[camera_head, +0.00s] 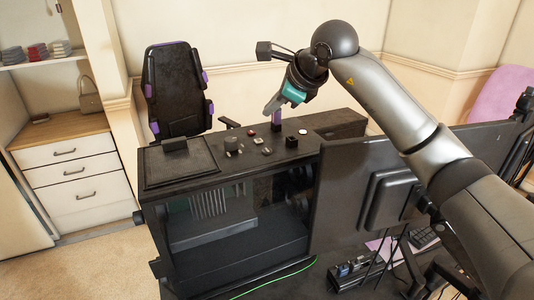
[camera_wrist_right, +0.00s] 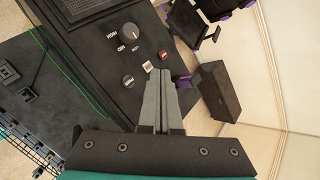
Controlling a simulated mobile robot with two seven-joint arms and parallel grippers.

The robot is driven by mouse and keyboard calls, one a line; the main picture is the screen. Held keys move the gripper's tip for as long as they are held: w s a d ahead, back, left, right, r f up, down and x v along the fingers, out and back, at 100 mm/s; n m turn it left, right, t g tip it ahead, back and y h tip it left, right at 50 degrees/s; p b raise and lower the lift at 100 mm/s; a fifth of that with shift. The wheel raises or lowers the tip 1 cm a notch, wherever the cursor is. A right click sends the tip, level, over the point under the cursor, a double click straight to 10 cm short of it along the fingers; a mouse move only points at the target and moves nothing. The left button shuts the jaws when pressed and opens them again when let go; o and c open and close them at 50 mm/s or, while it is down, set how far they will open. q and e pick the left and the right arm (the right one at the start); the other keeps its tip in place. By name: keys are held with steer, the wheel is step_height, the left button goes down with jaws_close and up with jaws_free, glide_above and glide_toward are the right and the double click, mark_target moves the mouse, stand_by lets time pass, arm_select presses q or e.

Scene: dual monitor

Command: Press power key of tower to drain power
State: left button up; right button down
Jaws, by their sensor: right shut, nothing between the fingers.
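The black tower (camera_head: 160,212) stands in the middle of the head view, with a dark glass side. Its top bears a control panel with a round knob (camera_head: 232,146), a red button (camera_head: 251,133) and small pale buttons. In the right wrist view the knob (camera_wrist_right: 129,34), the red button (camera_wrist_right: 163,55), a white square button (camera_wrist_right: 148,67) and a round silver button (camera_wrist_right: 128,81) show beyond my fingertips. Which key is the power key I cannot tell. My right gripper (camera_head: 271,107) is shut and empty, above the panel; it also shows in the right wrist view (camera_wrist_right: 162,73). My left gripper is out of view.
A monitor (camera_head: 345,190) stands right of the tower, close under my right arm. A black and purple chair (camera_head: 178,85) is behind the tower. A white drawer cabinet (camera_head: 85,180) is at the left. A green cable (camera_head: 275,283) runs along the desk in front.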

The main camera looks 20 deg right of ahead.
mark_target(271, 152)
step_height(271, 152, down, 7)
steer(key=b, duration=0.5)
steer(key=shift+f, duration=0.15)
stand_by(0.6)
steer(key=shift+f, duration=0.1)
stand_by(1.0)
steer(key=shift+f+b, duration=0.3)
steer(key=shift+b, duration=0.1)
steer(key=shift+f+b, duration=0.35)
steer(key=shift+f, duration=0.05)
stand_by(0.4)
stand_by(0.4)
steer(key=shift+r+p, duration=0.6)
steer(key=shift+r, duration=0.2)
